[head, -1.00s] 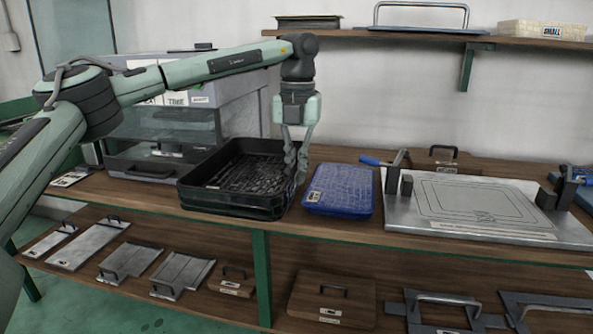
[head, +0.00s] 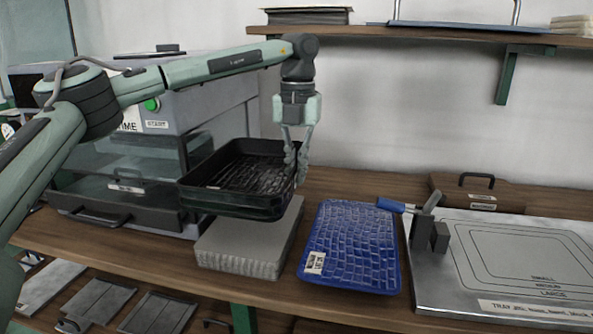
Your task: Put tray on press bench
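A black rectangular tray (head: 237,202) with a ridged dark floor is in the middle of the head view, over a wooden bench (head: 345,315). My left gripper (head: 297,168) comes down at the tray's right wall, with its fingers on the rim, and appears shut on it. The tray looks raised, partly covering a grey layered block (head: 245,262) below it; I cannot tell whether they touch. My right gripper is not in view.
A blue textured panel (head: 352,248) lies right of the grey block. A metal plate with printed outlines and clamps (head: 535,265) is at the right. A grey machine (head: 190,112) stands behind left. A shelf (head: 420,37) hangs above; flat panels lie below.

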